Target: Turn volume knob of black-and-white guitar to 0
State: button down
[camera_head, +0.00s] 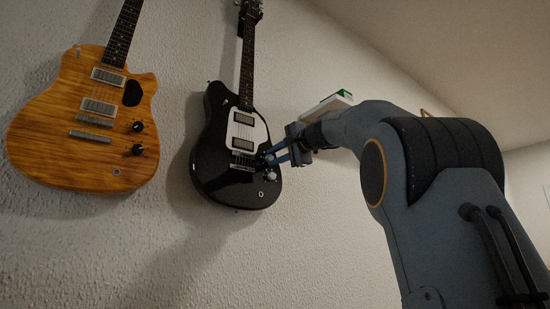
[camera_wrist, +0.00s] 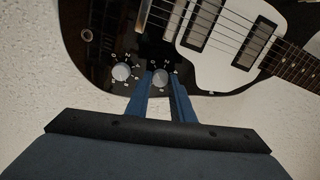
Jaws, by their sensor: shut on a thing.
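The black-and-white guitar (camera_head: 212,165) hangs on the wall, a black body with a white plate. In the wrist view its black body (camera_wrist: 100,25) fills the upper part. Two silver knobs with white numbers sit near its edge. My gripper (camera_head: 268,157) reaches it from the right. In the wrist view my gripper's blue fingers (camera_wrist: 163,82) are shut on the knob nearer the white plate (camera_wrist: 160,78). The fingers partly cover its numbers, and I cannot read its setting. The other knob (camera_wrist: 121,72) is free, just left of the fingers. No volume label is readable.
An orange wood-grain guitar (camera_head: 65,145) with two dark knobs hangs to the left, clear of my arm. A white and green object (camera_head: 328,104) shows behind my wrist. Textured wall (camera_head: 290,250) below the guitars is bare.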

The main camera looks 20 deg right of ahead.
jog(key=c, duration=1.5)
grip_release()
jog(key=shift+c, duration=0.2)
jog(key=b+v, duration=0.2)
jog(key=v, duration=0.5)
jog(key=shift+s+d, duration=0.15)
jog(key=shift+s, duration=0.2)
